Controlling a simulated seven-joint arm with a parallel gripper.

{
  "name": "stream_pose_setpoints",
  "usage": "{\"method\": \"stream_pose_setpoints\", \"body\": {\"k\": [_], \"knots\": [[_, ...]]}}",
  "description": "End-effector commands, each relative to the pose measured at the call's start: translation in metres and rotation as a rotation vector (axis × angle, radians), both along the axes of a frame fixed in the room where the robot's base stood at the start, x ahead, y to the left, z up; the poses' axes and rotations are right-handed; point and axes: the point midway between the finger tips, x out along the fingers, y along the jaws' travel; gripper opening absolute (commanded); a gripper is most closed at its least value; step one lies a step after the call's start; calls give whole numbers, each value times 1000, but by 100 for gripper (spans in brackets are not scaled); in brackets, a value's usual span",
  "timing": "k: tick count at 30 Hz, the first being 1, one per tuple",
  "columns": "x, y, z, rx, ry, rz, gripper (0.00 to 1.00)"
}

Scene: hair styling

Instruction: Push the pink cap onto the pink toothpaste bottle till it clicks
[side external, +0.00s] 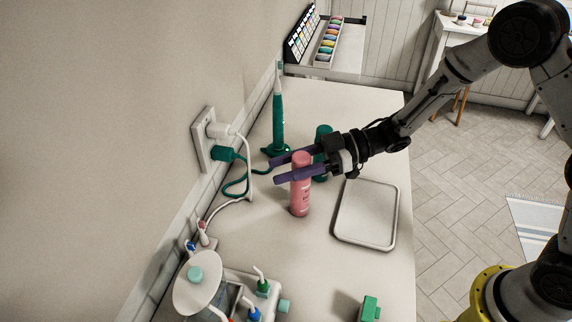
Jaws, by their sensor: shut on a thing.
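The pink toothpaste bottle (300,199) stands upright on the counter near the middle of the side view. The pink cap (301,158) is at its top, in line with it. My gripper (277,171) reaches in from the right, its two purple fingers on either side of the cap and shut on it. The near finger crosses in front of the lower cap and bottle top. It hides the seam, so I cannot tell whether the cap is fully seated.
A green bottle (322,167) stands just behind my gripper. A green electric toothbrush (278,125) stands upright behind the pink bottle, with cords at the wall outlet (206,140). An empty white tray (366,214) lies to the right. A toiletry holder (232,283) and a green object (370,308) are in front.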

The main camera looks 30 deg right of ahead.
Motion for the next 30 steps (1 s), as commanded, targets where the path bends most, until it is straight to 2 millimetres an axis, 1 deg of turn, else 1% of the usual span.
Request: {"method": "stream_pose_setpoints", "body": {"k": [6,30], "knots": [[0,0,-4,0,1,0,0],[0,0,-8,0,0,0,0]]}}
